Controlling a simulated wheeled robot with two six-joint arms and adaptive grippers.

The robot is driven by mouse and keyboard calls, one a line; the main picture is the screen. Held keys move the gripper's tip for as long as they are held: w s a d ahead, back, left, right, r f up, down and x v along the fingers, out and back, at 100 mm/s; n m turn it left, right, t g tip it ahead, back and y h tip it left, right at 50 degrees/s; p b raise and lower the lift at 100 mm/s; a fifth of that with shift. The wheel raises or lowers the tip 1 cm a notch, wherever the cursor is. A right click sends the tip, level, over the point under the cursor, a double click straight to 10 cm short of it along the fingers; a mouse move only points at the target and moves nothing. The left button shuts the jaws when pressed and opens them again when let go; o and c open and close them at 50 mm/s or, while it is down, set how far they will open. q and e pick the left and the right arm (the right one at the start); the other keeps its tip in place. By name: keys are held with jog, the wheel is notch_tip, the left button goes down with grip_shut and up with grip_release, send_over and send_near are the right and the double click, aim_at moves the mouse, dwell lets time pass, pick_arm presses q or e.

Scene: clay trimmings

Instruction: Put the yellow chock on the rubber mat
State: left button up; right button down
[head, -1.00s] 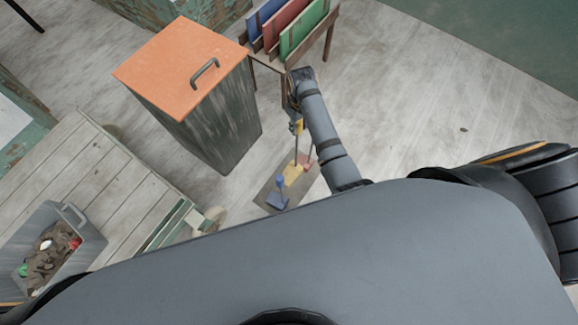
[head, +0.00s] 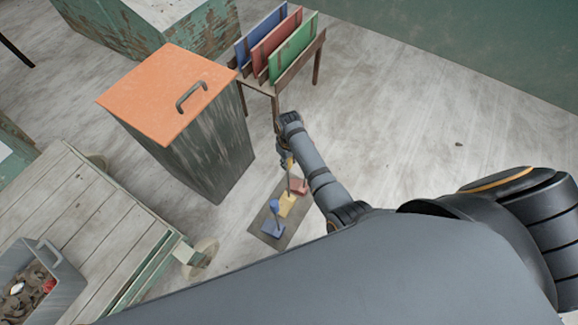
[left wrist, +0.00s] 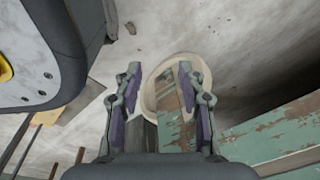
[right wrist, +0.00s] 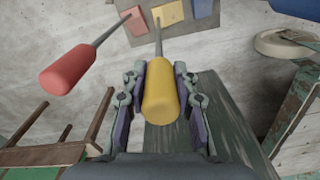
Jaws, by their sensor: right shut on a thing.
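The yellow chock (head: 287,204) is a yellow block with a grey rod and a yellow grip (right wrist: 160,92). In the head view its block is over the dark rubber mat (head: 283,234), between the blue chock (head: 272,229) and the red chock (head: 300,186). I cannot tell whether its base touches the mat. My right gripper (right wrist: 160,78) is shut on the yellow grip, with the rod running down to the block. My left gripper (left wrist: 157,80) is open and empty, near a pale wheel (left wrist: 150,92); the head view does not show it.
A tall bin with an orange lid (head: 165,95) stands left of the mat. A rack with coloured boards (head: 278,50) is behind it. A plank-topped cart (head: 90,220) carries a grey tub (head: 65,285) at lower left.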

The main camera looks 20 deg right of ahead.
pick_arm(q)
jog(key=shift+w+r, duration=0.1)
jog(key=shift+w, duration=0.75)
pick_arm(e)
jog(key=shift+f, duration=1.35)
jog(key=c, duration=1)
grip_release()
jog(key=shift+c, duration=0.2)
jog(key=shift+r, duration=0.2)
notch_tip(320, 180, up, 12)
jog(key=p, duration=0.3)
jog(key=shift+f, duration=0.1)
pick_arm(q)
jog(key=s, duration=0.7)
jog(key=shift+f, duration=0.2)
